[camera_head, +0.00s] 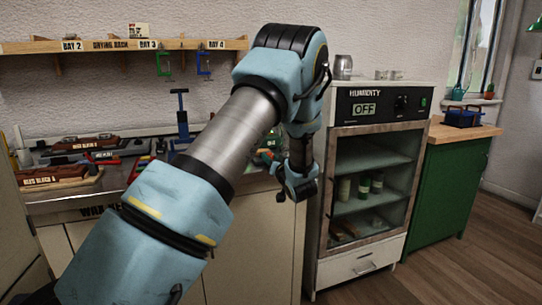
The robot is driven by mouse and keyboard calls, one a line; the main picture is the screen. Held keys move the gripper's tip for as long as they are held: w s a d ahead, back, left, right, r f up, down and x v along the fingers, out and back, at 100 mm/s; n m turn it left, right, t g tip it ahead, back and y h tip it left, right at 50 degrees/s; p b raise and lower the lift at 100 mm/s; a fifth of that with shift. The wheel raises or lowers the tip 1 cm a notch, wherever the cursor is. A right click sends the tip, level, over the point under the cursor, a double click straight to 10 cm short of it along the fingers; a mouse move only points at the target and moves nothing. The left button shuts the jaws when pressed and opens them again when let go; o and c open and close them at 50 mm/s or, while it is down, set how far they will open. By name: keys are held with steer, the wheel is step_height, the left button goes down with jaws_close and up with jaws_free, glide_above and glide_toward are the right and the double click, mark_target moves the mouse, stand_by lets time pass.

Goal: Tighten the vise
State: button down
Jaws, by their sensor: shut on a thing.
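My gripper (298,186) is low at the right front of the workbench, beside the drying cabinet, at the end of my blue arm. It is shut on a small dark part (281,197) that looks like the vise handle. The fingers are small and dark here, so the exact grip is hard to see. A green and red thing (268,152) shows on the bench just left of my wrist and may be part of the vise. My arm hides most of that area, so the vise jaws cannot be made out.
The workbench (76,204) holds labelled wooden blocks (52,176), a blue upright clamp (182,118) and several tools. A shelf (110,45) with hanging clamps is above. The humidity cabinet (375,170) stands close right of my gripper. Floor (460,262) is clear at right.

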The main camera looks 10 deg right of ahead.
steer(key=m+p, duration=0.4)
steer(key=m, duration=0.3)
steer(key=m+p, duration=0.2)
steer(key=m, duration=0.4)
steer(key=shift+m+p, duration=0.35)
steer(key=shift+m, duration=0.05)
steer(key=m+p, duration=0.1)
steer(key=m, duration=1.1)
steer(key=shift+m, duration=0.3)
steer(key=c, duration=0.5)
jaws_free()
steer(key=s, duration=0.3)
steer(key=s+d+b, duration=0.1)
steer(key=s, duration=0.3)
steer(key=s+b, duration=0.1)
steer(key=s, duration=0.2)
steer(key=shift+s+d, duration=0.15)
steer(key=shift+s, duration=0.25)
